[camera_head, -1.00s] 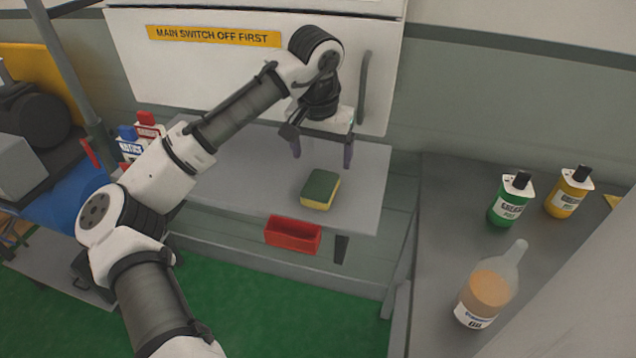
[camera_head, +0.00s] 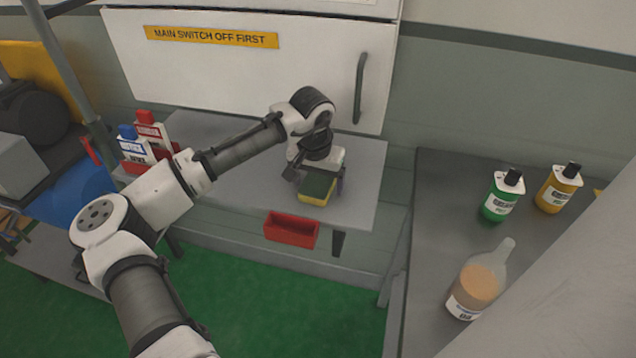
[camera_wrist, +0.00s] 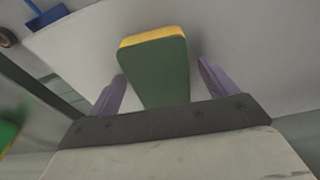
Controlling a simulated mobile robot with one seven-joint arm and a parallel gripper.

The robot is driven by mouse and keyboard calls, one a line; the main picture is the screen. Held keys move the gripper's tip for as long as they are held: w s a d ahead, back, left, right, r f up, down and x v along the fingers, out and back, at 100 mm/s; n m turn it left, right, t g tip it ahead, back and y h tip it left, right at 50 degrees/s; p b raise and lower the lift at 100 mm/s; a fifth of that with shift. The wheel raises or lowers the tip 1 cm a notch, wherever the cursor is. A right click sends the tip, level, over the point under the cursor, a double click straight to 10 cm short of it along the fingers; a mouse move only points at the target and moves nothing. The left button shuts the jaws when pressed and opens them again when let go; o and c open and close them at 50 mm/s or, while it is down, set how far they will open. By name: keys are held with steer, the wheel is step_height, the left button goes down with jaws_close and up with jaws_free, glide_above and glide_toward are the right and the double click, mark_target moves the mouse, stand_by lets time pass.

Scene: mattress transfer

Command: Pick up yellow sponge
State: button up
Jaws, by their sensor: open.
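The yellow sponge (camera_head: 317,189) has a dark green top layer and lies on the grey shelf (camera_head: 235,185). In the wrist view the sponge (camera_wrist: 157,72) shows its green face with a yellow edge at the far end. My gripper (camera_head: 318,186) is down over the sponge, fingers pointing at the shelf. In the wrist view its two purple fingers (camera_wrist: 160,90) stand open on either side of the sponge, with a small gap visible on the right. Whether the left finger touches the sponge, I cannot tell.
A red bin (camera_head: 291,230) hangs at the shelf's front edge. Red and blue-capped containers (camera_head: 143,143) stand at the shelf's left end. A white cabinet (camera_head: 240,80) is behind. On the right bench stand a green bottle (camera_head: 501,197), a yellow bottle (camera_head: 558,190) and a clear bottle (camera_head: 478,285).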

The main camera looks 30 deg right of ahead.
mark_target(319, 179)
steer(key=shift+c, duration=0.3)
steer(key=c, duration=1)
steer(key=shift+r+b, duration=0.35)
steer(key=shift+r, duration=0.15)
step_height(319, 179, up, 2)
steer(key=shift+r+b, duration=0.1)
steer(key=shift+b, duration=0.4)
steer(key=s+d+b, duration=0.4)
steer(key=s, duration=1.3)
steer(key=shift+s+r+b, duration=0.15)
steer(key=shift+s+b, duration=0.1)
steer(key=shift+b, duration=0.05)
steer(key=shift+d, duration=0.1)
